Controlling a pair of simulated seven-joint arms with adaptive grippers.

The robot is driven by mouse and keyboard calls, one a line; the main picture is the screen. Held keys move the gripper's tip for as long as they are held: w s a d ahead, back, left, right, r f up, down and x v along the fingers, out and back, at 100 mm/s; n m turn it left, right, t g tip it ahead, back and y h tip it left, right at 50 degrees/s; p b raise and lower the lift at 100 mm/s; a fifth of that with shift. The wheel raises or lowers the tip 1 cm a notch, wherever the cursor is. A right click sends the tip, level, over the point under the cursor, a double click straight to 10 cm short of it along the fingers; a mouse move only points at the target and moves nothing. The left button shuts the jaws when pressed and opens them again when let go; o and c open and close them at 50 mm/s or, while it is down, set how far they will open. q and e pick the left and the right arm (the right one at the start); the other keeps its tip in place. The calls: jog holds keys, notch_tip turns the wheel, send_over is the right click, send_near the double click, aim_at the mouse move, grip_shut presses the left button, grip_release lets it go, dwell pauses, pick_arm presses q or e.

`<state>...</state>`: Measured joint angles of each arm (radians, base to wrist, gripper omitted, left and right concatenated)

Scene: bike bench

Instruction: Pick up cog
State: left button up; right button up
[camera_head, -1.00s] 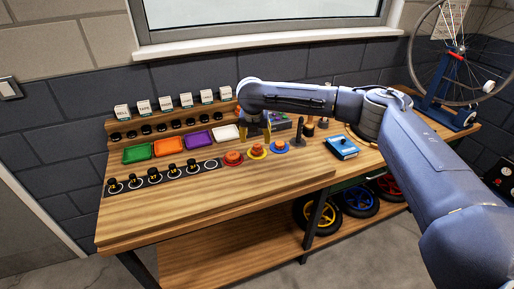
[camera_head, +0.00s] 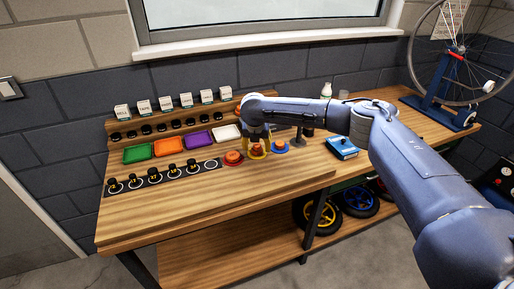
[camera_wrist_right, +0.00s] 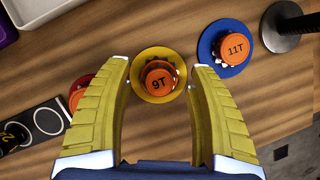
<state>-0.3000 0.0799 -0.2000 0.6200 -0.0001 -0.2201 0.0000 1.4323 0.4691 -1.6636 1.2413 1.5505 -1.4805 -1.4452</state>
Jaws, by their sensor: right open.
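Three orange-topped cogs sit on round bases on the bench. In the right wrist view the 9T cog (camera_wrist_right: 160,80) sits on a yellow base (camera_wrist_right: 152,57), between and just ahead of my right gripper's fingertips (camera_wrist_right: 157,62). The 11T cog (camera_wrist_right: 234,47) sits on a blue base (camera_wrist_right: 236,70) to the right. The third cog (camera_head: 233,156), on a red base, is mostly hidden behind the left finger in the wrist view. My right gripper (camera_head: 257,147) is open and empty, over the yellow base in the head view. My left gripper is not in view.
Green, orange, purple and white trays (camera_head: 227,132) stand left of the cogs. A dark strip with black knobs (camera_head: 152,178) lies in front of them. A dark post (camera_wrist_right: 288,22) stands near the 11T cog. A blue box (camera_head: 342,148) lies right. The bench front is clear.

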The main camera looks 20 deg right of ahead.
jog(key=shift+c, duration=0.2)
jog(key=c, duration=1.2)
jog(key=shift+r, duration=0.15)
